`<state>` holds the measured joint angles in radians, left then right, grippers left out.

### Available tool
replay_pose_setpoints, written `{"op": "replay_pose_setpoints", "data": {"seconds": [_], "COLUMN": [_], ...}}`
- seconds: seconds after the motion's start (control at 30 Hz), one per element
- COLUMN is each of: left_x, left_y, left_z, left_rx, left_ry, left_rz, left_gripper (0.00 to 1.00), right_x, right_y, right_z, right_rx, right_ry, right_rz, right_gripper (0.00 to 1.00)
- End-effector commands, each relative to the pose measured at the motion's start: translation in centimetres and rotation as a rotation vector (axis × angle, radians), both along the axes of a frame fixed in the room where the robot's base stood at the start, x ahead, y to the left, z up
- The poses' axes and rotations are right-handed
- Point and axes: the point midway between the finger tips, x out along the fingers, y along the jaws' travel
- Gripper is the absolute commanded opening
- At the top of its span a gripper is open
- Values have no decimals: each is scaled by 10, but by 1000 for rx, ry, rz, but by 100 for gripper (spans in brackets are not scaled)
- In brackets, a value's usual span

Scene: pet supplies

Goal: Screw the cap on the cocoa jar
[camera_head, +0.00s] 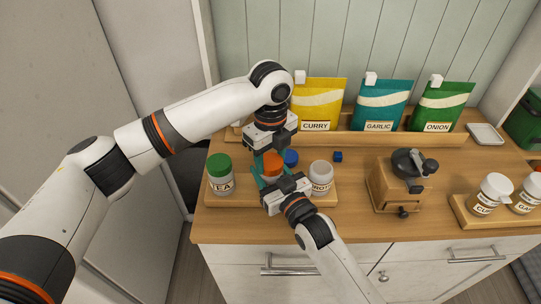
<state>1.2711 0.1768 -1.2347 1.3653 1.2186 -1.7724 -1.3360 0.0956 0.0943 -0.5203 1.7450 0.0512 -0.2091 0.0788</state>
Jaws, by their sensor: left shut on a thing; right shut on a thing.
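A jar with an orange cap (273,163) stands at the tray's middle, mostly hidden by my grippers. Its label is hidden, so I cannot read whether it is cocoa. My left gripper (268,156) comes down from above and is shut at the orange cap. My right gripper (268,178) reaches in from the front, low beside the same jar, and is shut on what seems to be its body. Whether the cap is seated on the rim is hidden.
On the wooden tray (240,202) stand a green-capped TEA jar (220,175), a blue-capped jar (291,158) and a pale-lidded jar (320,178). Pouches of curry (318,104), garlic (381,106) and onion (439,108) stand behind. A grinder (397,185) is right. A small blue cube (337,156) lies on the counter.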

Motion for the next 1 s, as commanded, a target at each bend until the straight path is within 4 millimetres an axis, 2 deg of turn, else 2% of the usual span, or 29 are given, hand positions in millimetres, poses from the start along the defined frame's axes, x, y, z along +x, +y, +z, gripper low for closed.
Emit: {"op": "replay_pose_setpoints", "data": {"seconds": [0.4, 0.6, 0.8, 1.0], "left_x": [2, 2, 3, 3], "left_y": [1, 1, 1, 1], "left_z": [0, 0, 1, 1], "left_rx": [2, 2, 2, 3], "left_ry": [-2, -3, -4, -5], "left_rz": [-876, -1258, -1445, -1460], "left_gripper": [30, 30, 30, 30], "right_x": [0, 0, 0, 0], "right_y": [-1, -1, -1, -1], "right_z": [-2, -2, -2, -2], "right_rx": [-2, -2, -2, -2], "right_ry": [3, 3, 3, 3], "right_rz": [-1, -1, -1, -1], "right_gripper": [0, 0, 0, 0]}}
